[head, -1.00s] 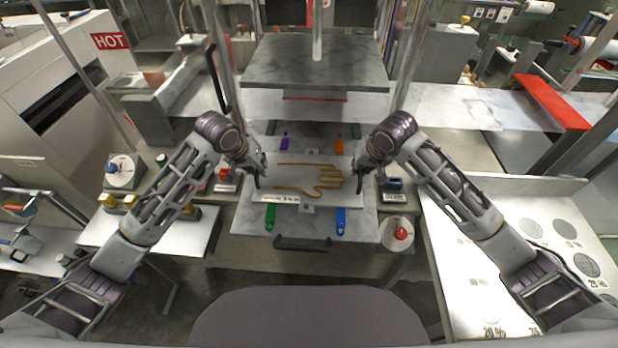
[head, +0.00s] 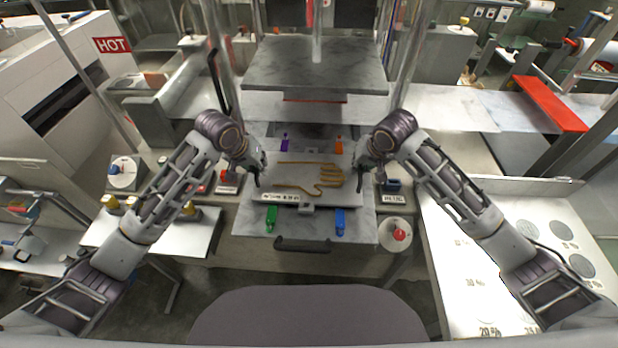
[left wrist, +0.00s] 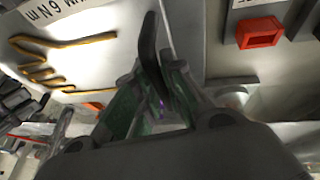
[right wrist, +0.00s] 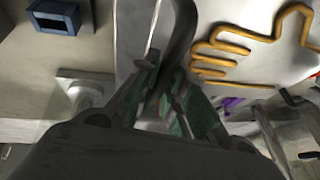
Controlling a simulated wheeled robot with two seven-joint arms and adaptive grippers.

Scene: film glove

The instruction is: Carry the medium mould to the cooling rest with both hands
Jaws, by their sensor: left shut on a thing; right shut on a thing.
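The mould is a pale flat plate (head: 335,197) with a gold hand outline (head: 322,182) and a printed label on its front edge. It lies level over the press bed (head: 255,225) in the head view. My left gripper (head: 259,180) is shut on its left edge, and my right gripper (head: 359,182) is shut on its right edge. The gold outline also shows in the left wrist view (left wrist: 75,42) and the right wrist view (right wrist: 235,48). Whether a gap lies under the plate is hard to tell. I cannot pick out the cooling rest for certain.
A thick grey press slab (head: 315,68) hangs behind the mould. Green (head: 271,217), blue (head: 340,221), purple (head: 284,142) and orange (head: 339,145) clamps surround it. A red button (head: 399,236) stands front right. A pale table (head: 475,265) with round marks lies to the right.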

